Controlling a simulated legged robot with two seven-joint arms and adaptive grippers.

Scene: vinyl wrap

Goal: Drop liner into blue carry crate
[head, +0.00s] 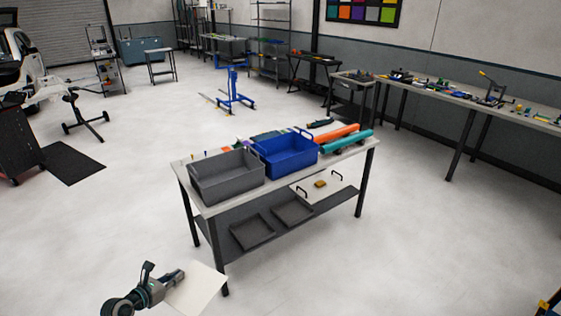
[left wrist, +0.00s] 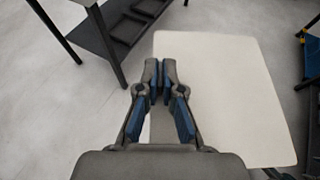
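The blue carry crate (head: 290,158) stands on the workbench in the head view, right of a grey crate. A flat cream sheet, which I take to be the liner (head: 202,289), is at the bottom of the head view, in front of the bench. My left gripper (head: 180,275) is at its left edge. In the left wrist view the fingertips (left wrist: 160,68) are close together over the liner (left wrist: 225,100), and it appears pinched between them; the exact contact is hidden. My right gripper is not in view.
The grey crate (head: 228,178) shares the workbench (head: 206,209) with orange and teal rolls behind. Two dark trays (head: 252,233) sit on its lower shelf. A long side bench (head: 445,93) stands at right. The floor around the workbench is clear.

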